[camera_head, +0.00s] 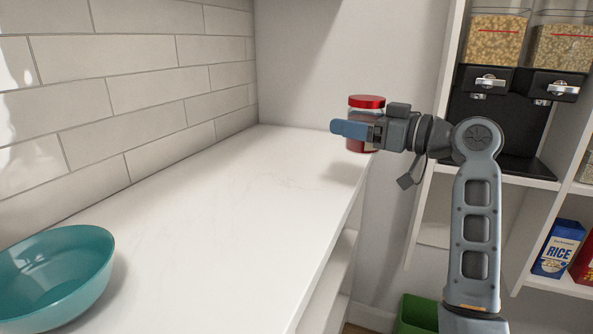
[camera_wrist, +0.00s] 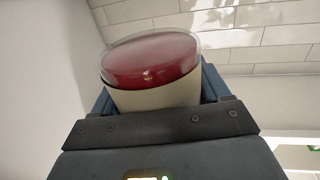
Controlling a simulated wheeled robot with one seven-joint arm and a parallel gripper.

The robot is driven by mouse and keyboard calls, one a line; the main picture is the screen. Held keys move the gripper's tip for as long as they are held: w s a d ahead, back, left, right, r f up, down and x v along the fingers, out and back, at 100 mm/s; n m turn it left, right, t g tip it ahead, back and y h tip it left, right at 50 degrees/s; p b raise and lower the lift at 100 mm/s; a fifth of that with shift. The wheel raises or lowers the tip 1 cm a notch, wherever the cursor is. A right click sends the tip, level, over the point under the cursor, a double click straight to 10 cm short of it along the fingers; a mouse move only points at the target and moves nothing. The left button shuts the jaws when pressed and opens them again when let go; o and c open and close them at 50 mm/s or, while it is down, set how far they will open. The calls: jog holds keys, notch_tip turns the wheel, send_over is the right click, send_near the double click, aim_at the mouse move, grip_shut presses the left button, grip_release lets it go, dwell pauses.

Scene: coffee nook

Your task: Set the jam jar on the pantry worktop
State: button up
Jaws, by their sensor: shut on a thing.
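The jam jar (camera_head: 367,103) has a red lid and dark red contents. It is upright at the far right end of the white worktop (camera_head: 215,215). My gripper (camera_head: 352,130) is shut around the jar's middle, coming in from the right. In the wrist view the jar (camera_wrist: 150,62) fills the space between the fingers, with a pale band near me. A shadow lies on the worktop just left of and below the jar. I cannot tell whether the jar's base touches the surface or hangs just above it.
A teal bowl (camera_head: 55,275) stands at the near left of the worktop. The middle of the worktop is clear. A tiled wall (camera_head: 150,80) runs along the left. Shelves on the right hold cereal dispensers (camera_head: 495,45) and a blue rice box (camera_head: 558,248). A green bin (camera_head: 418,312) is below.

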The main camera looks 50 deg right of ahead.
jog(key=w+a+f, duration=0.4)
jog(key=w+a, duration=0.1)
jog(key=shift+w+a+f, duration=0.1)
jog(key=shift+a+f, duration=0.15)
jog(key=shift+f, duration=0.05)
jog(key=shift+f+b, duration=0.35)
jog(key=shift+f, duration=1.65)
jog(key=shift+f, duration=0.2)
jog(key=o, duration=1.3)
jog(key=shift+o, duration=0.2)
jog(key=shift+r, duration=0.1)
jog(key=shift+r, duration=0.1)
jog(key=s+d, duration=0.1)
jog(key=s, duration=1)
jog(key=shift+s+d+b, duration=0.3)
jog(key=shift+s+d, duration=0.1)
